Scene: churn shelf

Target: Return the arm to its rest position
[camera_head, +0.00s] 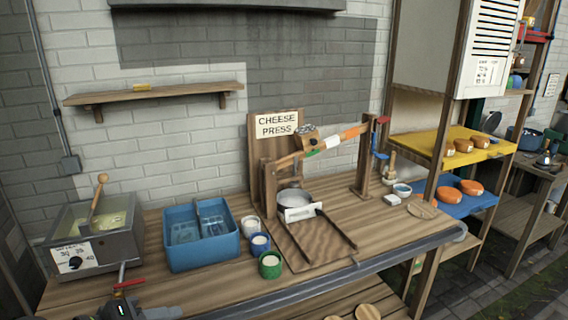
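Part of my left gripper (128,290) shows at the bottom left edge, dark with red parts, low in front of the wooden workbench (215,290). It is small and partly cut off by the frame, so I cannot tell whether it is open or shut. I see nothing clearly held in it. My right gripper is not in view.
A grey vat (120,255) with a wooden-handled tool stands near the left gripper. A blue bin (202,252), several small cups and the wooden cheese press (270,165) with a metal pan (293,198) stand on the bench. Shelves with orange cheeses (472,187) are at right.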

